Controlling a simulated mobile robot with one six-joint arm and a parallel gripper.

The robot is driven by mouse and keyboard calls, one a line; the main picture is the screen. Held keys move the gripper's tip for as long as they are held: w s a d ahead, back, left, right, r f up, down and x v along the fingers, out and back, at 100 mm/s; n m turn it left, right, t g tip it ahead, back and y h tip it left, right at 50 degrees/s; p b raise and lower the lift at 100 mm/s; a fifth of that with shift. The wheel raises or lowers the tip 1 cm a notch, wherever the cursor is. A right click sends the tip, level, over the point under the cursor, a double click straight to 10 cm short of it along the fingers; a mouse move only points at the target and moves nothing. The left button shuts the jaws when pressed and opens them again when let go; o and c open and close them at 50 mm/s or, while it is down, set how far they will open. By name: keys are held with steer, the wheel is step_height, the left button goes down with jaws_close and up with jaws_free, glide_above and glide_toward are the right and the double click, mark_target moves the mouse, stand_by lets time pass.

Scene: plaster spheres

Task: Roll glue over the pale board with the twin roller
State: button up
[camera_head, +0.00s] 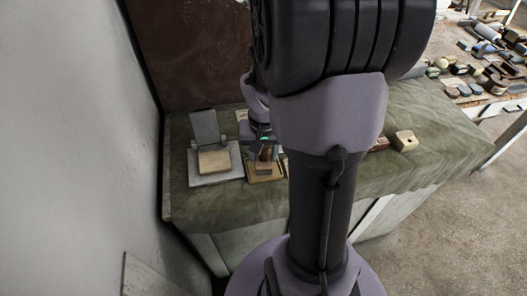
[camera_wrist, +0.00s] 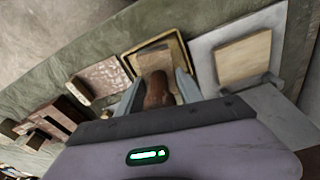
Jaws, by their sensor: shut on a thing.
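The pale board (camera_head: 213,161) is a small tan slab lying on a light grey base plate with an upright grey flap behind it. In the wrist view the pale board (camera_wrist: 243,58) is to the right of my gripper. My gripper (camera_wrist: 158,83) is shut on the brown handle of the twin roller (camera_wrist: 157,92), pointing down over a yellow-rimmed tray (camera_wrist: 184,54). The roller's head is hard to make out against the tray. In the head view my gripper (camera_head: 265,146) is above the tray (camera_head: 252,177), just right of the board; my arm hides part of the table.
The light grey base plate (camera_wrist: 203,66) is close beside the tray. On the tray's other side is a speckled pinkish block (camera_wrist: 106,76), with dark wooden pieces (camera_wrist: 50,118) beyond. A wooden block (camera_head: 405,140) stands further right. The cloth in front is clear. A wall (camera_head: 80,130) rises at left.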

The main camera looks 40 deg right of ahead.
steer(key=shift+a+f+b, duration=0.1)
steer(key=shift+f+b, duration=0.35)
steer(key=shift+f, duration=0.05)
stand_by(1.8)
step_height(320, 180, up, 7)
steer(key=p, duration=0.6)
steer(key=shift+r, duration=0.15)
stand_by(0.4)
